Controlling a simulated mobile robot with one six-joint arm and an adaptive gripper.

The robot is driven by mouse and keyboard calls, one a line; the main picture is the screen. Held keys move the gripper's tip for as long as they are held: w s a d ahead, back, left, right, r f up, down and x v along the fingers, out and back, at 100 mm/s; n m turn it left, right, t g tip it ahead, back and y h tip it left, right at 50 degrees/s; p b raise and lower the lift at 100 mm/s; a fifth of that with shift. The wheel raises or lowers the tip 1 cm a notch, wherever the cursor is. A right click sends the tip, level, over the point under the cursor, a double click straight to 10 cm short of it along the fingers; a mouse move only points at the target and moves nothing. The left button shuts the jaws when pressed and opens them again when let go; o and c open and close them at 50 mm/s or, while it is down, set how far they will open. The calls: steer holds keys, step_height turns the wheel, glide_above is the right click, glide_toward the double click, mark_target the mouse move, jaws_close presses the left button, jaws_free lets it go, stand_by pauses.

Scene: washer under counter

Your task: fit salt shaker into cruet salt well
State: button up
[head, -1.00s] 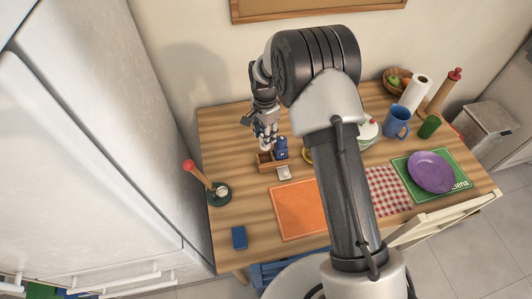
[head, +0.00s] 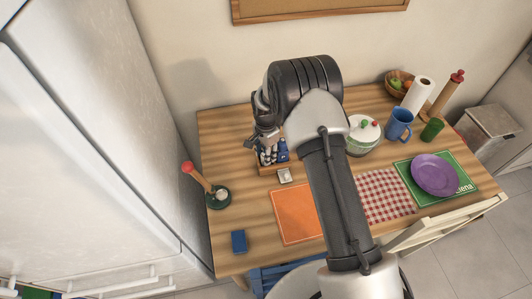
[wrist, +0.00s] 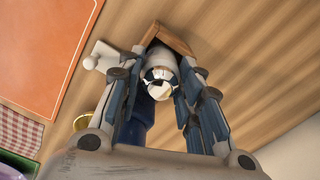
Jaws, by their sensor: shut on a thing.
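The wooden cruet (head: 275,171) stands on the table, mostly covered by my gripper (head: 267,154) in the head view. In the wrist view part of its wooden wall (wrist: 170,38) shows beyond the fingertips. My gripper (wrist: 160,72) is shut on the salt shaker (wrist: 158,75), a pale body with a shiny metal cap facing the camera. The shaker's lower end is at the cruet; I cannot tell how deep it sits in the well.
A small pale square item (head: 285,176) lies just in front of the cruet. An orange mat (head: 296,212) is nearer. A lidded pot (head: 363,135) is right. Bare table lies left of the cruet.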

steer(key=shift+f, duration=0.25)
steer(key=o, duration=1.1)
steer(key=shift+r, duration=0.1)
step_height(320, 180, up, 12)
steer(key=p, duration=0.2)
steer(key=shift+r+p, duration=0.2)
steer(key=shift+p, duration=0.2)
